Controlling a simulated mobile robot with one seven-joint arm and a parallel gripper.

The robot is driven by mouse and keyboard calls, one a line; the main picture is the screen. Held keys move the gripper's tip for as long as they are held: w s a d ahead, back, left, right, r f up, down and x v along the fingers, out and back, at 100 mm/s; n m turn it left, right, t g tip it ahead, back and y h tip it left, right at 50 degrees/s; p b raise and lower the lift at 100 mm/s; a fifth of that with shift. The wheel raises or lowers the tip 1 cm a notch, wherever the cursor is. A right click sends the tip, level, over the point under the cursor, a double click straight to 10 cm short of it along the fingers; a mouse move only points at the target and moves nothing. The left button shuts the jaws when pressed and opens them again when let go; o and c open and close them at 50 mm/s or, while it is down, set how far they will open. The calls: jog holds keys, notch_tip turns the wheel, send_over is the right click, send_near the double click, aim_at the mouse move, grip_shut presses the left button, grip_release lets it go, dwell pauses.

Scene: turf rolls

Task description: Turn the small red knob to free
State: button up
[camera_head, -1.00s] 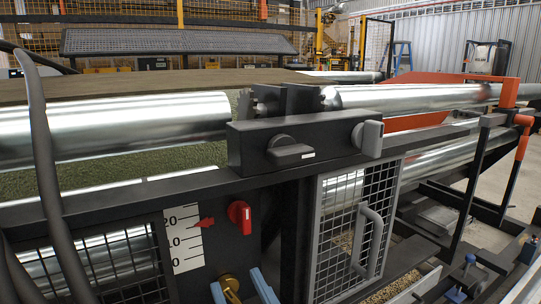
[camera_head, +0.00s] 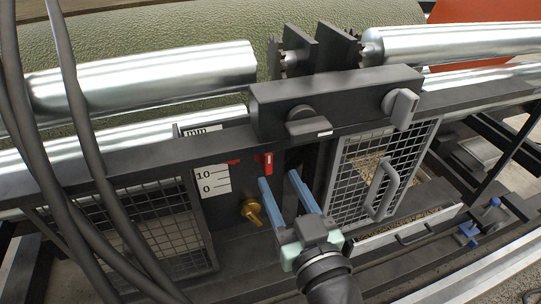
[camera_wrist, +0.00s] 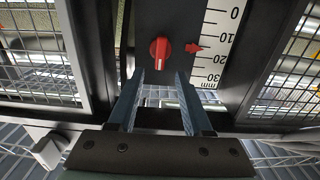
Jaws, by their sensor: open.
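The small red knob (camera_head: 267,163) sits on the dark upright panel, right of the white scale. In the wrist view the red knob (camera_wrist: 160,52) has a pale line running roughly along the picture's vertical. My gripper (camera_head: 279,179) is open, with its two blue fingers pointing at the panel just below the knob. In the wrist view my gripper (camera_wrist: 160,78) has its fingertips apart on either side of the knob's line, short of it, with nothing between them. No label for free is readable.
A white millimetre scale (camera_head: 212,180) with a red pointer (camera_wrist: 193,47) is beside the knob. A brass knob (camera_head: 251,208) is below it. A black knob (camera_head: 308,122) and a grey knob (camera_head: 400,107) are on the beam above. A mesh door (camera_head: 383,165) with a handle stands right.

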aim_at(269, 160)
jog(key=x, duration=0.6)
jog(key=shift+w, duration=0.15)
jog(key=shift+c, duration=0.2)
grip_shut()
